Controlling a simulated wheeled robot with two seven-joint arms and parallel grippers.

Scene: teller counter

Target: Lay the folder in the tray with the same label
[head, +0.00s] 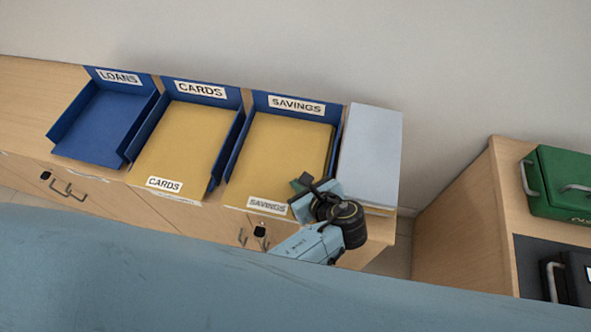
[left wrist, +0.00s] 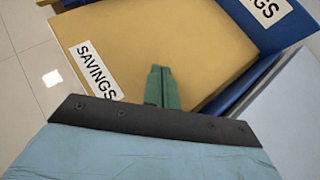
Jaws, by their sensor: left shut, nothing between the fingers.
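Three blue trays stand in a row on the wooden counter: the LOANS tray (head: 62,125), the CARDS tray (head: 237,105) and the SAVINGS tray (head: 333,112). A yellow folder labelled SAVINGS (head: 277,150) lies in the SAVINGS tray, and it also shows in the left wrist view (left wrist: 150,40). Another yellow folder labelled CARDS (head: 180,140) lies in the CARDS tray. The LOANS tray is empty. My left gripper (head: 300,183) is shut and empty at the SAVINGS folder's front right part. Its green fingers (left wrist: 161,85) show together over the folder; contact cannot be told. My right gripper is out of view.
A pale grey-blue flat-topped block (head: 372,150) stands right of the SAVINGS tray, with a thin yellow edge under its front. A lower wooden unit at right holds a green box (head: 560,175) and a black box (head: 575,280). A wall runs behind the trays.

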